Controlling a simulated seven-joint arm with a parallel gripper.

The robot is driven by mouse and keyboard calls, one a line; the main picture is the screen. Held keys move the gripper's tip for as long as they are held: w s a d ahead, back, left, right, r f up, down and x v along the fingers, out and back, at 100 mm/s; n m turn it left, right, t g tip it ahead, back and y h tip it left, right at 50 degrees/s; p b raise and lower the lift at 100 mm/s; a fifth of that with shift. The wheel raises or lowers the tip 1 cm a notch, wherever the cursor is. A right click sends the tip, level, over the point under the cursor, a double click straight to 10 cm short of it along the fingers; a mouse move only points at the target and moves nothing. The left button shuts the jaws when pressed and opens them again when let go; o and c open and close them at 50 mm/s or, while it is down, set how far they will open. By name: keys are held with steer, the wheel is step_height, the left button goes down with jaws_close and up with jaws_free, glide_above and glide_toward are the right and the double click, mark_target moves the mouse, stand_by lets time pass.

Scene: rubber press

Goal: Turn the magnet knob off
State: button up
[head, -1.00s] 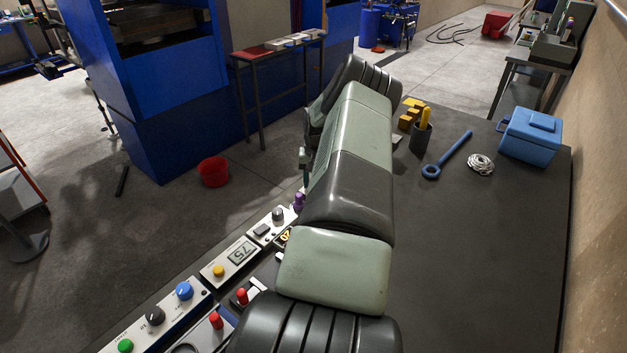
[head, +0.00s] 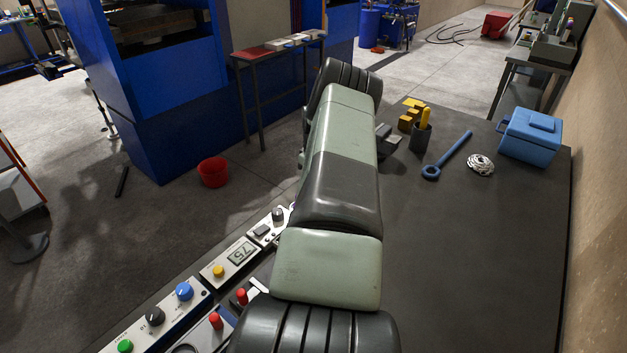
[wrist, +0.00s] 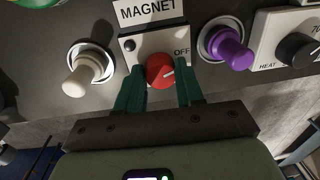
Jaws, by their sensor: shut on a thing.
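In the wrist view, the red magnet knob (wrist: 157,76) sits on a light plate under a MAGNET label (wrist: 150,10). The word OFF (wrist: 182,52) is printed to the upper right of the knob. A white mark on the knob points to the right, roughly below OFF. My gripper (wrist: 161,84) has its green fingers on the left and right sides of the knob and is shut on it. In the head view my arm hides the knob and the gripper.
In the wrist view a cream knob (wrist: 76,84) stands left of the magnet plate and a purple knob (wrist: 232,54) stands close on the right. A blue box (head: 530,138) sits on the table.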

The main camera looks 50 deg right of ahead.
steer(key=shift+n, duration=1)
steer(key=o, duration=1)
steer(key=shift+o, duration=0.2)
steer(key=shift+r, duration=0.1)
step_height(320, 180, up, 11)
steer(key=shift+d+f, duration=0.2)
steer(key=shift+d, duration=0.1)
steer(key=shift+w, duration=0.1)
